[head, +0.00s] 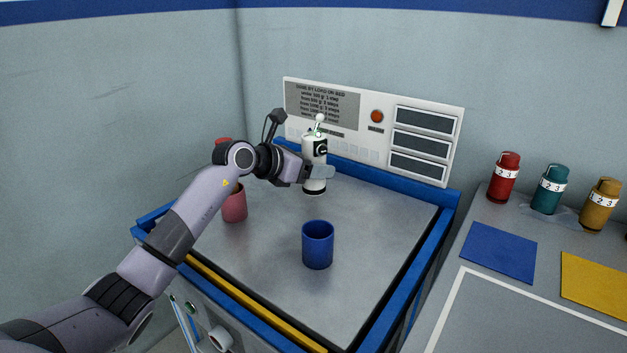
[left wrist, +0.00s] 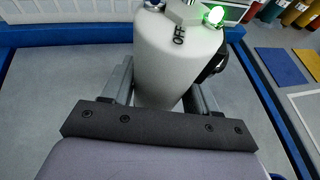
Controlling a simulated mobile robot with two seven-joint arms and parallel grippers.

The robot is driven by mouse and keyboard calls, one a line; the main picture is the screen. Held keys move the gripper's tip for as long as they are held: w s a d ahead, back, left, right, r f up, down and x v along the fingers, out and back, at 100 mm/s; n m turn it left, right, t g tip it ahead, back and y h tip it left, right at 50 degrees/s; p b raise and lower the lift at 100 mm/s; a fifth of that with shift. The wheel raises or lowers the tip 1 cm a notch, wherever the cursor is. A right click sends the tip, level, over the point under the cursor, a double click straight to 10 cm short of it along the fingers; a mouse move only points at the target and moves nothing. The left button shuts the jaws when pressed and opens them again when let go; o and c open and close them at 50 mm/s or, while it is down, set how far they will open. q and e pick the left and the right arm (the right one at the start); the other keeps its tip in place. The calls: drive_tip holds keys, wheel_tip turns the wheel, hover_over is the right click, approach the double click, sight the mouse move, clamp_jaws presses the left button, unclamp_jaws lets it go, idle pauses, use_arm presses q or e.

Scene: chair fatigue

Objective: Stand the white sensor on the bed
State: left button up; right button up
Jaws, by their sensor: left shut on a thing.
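The white sensor (head: 314,150) is a white cylinder with a dark band near its base, upright over the back part of the bed (head: 270,290). The bed is a grey plate with a blue rim. My left gripper (head: 319,172) is shut on the sensor's lower body, with one finger on each side. In the left wrist view my left gripper (left wrist: 165,92) holds the sensor (left wrist: 180,60), which shows the word OFF and a lit green lamp on top. I cannot tell whether its base touches the bed. My right gripper is out of view.
A blue cup (head: 317,245) stands on the bed in front of the sensor. A pink cup (head: 234,205) is left, partly behind my arm. A white panel (head: 375,130) stands behind the bed. Red (head: 504,177), teal (head: 549,189) and yellow (head: 601,205) canisters stand on the right-hand table.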

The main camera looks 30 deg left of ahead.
use_arm(q)
drive_tip(key=shift+f, duration=1.6)
drive_tip(key=o, duration=1.1)
drive_tip(key=shift+f, duration=0.15)
drive_tip(key=shift+o, duration=0.2)
drive_tip(key=shift+r, duration=0.2)
drive_tip(key=shift+v, duration=3.75)
